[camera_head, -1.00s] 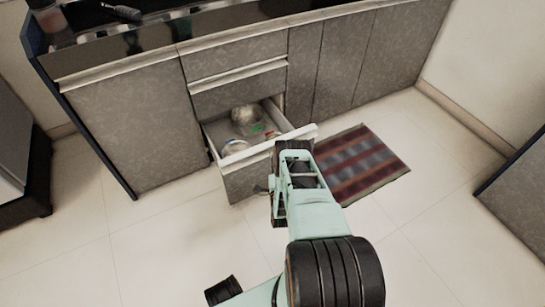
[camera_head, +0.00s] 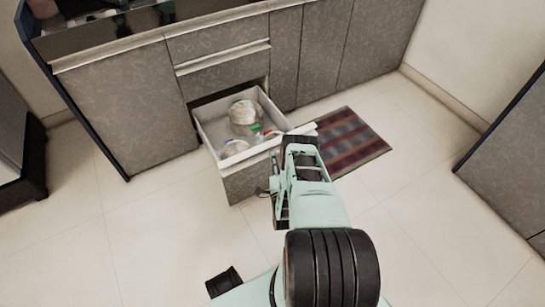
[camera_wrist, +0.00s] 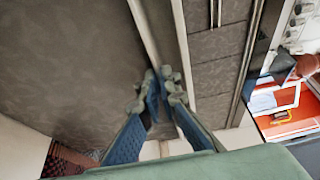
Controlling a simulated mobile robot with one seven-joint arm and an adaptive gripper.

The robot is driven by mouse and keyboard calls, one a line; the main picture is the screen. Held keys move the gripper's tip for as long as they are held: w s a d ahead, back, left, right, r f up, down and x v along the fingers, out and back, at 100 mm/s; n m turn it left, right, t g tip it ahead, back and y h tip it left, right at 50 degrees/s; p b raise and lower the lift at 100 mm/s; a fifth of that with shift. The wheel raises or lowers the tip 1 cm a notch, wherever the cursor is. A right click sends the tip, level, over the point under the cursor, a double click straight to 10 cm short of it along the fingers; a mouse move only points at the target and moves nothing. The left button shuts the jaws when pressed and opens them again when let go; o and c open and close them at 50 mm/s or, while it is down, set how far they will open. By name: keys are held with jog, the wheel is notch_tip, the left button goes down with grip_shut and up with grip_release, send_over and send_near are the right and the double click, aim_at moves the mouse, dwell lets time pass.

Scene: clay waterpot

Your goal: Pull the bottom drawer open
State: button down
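The bottom drawer (camera_head: 246,184) stands well out from the cabinet in the head view, with its grey front and pale top lip showing. A whitish round item (camera_head: 242,112) and several small items lie inside it. My arm covers the right end of the drawer front, and my fingertips are hidden there. In the wrist view my gripper (camera_wrist: 162,88) has its blue fingers close together on the pale lip of the drawer, with the edge between the tips.
Two shut drawers (camera_head: 222,70) sit above the open one. A striped mat (camera_head: 350,142) lies on the floor to the right. The pale tiled floor (camera_head: 150,225) in front is clear. A dark cabinet (camera_head: 512,180) stands at the right edge.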

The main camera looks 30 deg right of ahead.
dwell(0.4)
jog(key=c, duration=2.2)
grip_release()
jog(key=shift+r, duration=0.15)
